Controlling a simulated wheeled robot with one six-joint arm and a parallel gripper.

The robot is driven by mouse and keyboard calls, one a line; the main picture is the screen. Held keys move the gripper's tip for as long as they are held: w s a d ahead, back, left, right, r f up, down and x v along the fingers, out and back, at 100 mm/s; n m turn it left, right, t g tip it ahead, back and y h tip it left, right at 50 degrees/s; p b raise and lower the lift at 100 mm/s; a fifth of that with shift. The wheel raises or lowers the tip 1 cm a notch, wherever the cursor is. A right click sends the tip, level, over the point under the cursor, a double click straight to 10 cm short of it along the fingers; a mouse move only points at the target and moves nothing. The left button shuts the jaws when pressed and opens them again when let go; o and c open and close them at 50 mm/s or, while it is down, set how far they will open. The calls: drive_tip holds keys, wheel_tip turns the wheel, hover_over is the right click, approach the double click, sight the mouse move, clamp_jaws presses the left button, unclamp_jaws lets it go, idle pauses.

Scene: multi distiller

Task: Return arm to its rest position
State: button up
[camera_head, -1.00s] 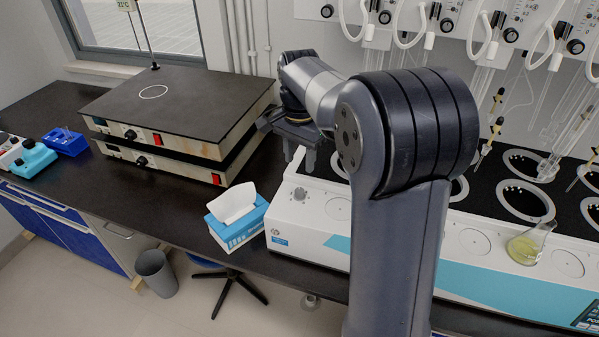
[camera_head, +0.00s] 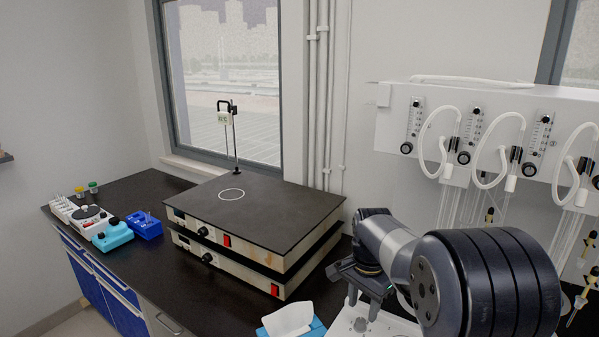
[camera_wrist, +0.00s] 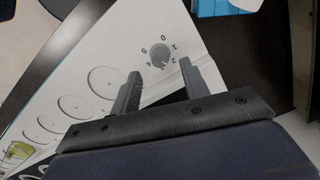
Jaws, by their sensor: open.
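My arm (camera_head: 490,285) is folded at the lower right of the head view. My gripper (camera_head: 366,290) hangs from it over the left end of the white distiller base. In the wrist view my gripper (camera_wrist: 160,80) is open, with two grey fingers apart and nothing between them. A numbered dial (camera_wrist: 160,56) on the distiller base shows beyond the fingertips. The distiller's upper panel (camera_head: 395,130), with white hoses and black knobs, is on the wall at right. Most of the distiller base is hidden by my arm or out of frame in the head view.
Two stacked hot plates (camera_head: 260,205) stand left of my gripper, with a stand and display (camera_head: 229,125) behind. A blue tissue box (camera_head: 318,328) is at the bottom edge. Small blue, teal and white devices (camera_head: 113,236) are at left. Dark bench (camera_head: 150,190) is partly clear.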

sight(361, 320)
wheel_tip(361, 320, down, 4)
drive_tip(key=shift+f, duration=0.1)
idle(0.6)
